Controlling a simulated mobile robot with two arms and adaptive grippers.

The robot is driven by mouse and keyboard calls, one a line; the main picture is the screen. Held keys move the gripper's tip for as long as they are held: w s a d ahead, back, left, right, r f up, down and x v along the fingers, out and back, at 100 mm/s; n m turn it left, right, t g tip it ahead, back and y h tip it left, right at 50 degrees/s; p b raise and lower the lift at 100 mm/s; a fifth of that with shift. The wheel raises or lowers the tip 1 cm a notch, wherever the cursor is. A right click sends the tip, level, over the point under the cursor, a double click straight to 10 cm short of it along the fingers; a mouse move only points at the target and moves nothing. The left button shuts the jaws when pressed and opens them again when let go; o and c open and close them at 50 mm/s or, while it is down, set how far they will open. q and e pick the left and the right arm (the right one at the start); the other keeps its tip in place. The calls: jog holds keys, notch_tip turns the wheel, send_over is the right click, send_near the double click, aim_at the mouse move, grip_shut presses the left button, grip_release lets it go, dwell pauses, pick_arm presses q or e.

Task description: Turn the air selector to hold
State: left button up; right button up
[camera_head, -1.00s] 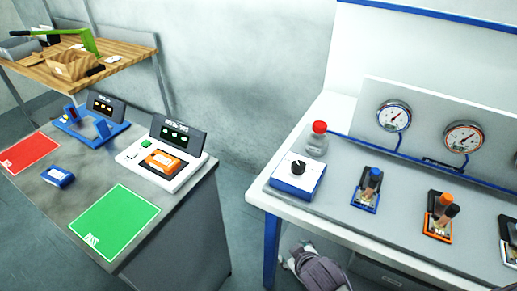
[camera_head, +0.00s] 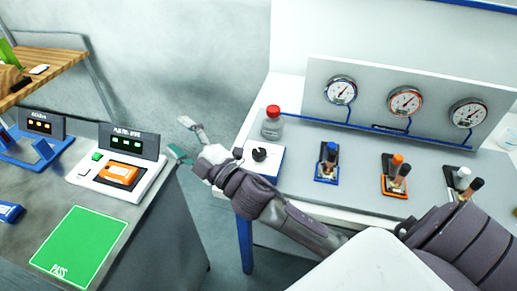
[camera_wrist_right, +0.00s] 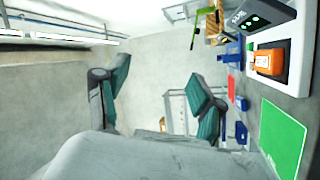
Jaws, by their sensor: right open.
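A box with a white top and blue sides (camera_head: 262,172) carries a black rotary knob (camera_head: 259,154) with a pale pointer mark. It stands at the left end of the white bench and looks like the air selector. Its markings are too small to read. My right gripper (camera_head: 184,138) is open and empty, over the gap left of the box and apart from the knob. My right forearm and wrist hide the box's left and front parts. In the right wrist view the spread green fingers (camera_wrist_right: 160,78) have nothing between them. My left gripper is out of view.
A grey table with a green pass mat (camera_head: 80,247) is at left.

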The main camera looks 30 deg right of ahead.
jog(key=s+a+r+n+g+y, duration=0.25)
jog(key=a+n+g+y, duration=0.3)
jog(key=n, duration=0.55)
jog(key=s+a+r+n+g+y, duration=0.1)
jog(key=a+r+n+g+y, duration=0.35)
jog(key=n+g+y, duration=0.4)
jog(key=n+g+h+p, duration=0.1)
jog(key=n+g+h, duration=0.65)
jog(key=h, duration=1.25)
send_over(259, 151)
notch_tip(259, 151, down, 6)
jog(key=n+t, duration=0.1)
jog(key=t, duration=0.1)
jog(key=shift+n, duration=0.3)
notch_tip(259, 151, down, 14)
jog(key=p, duration=0.3)
jog(key=shift+s+r+p, duration=0.1)
jog(key=shift+r+p, duration=0.1)
jog(key=shift+p, duration=0.15)
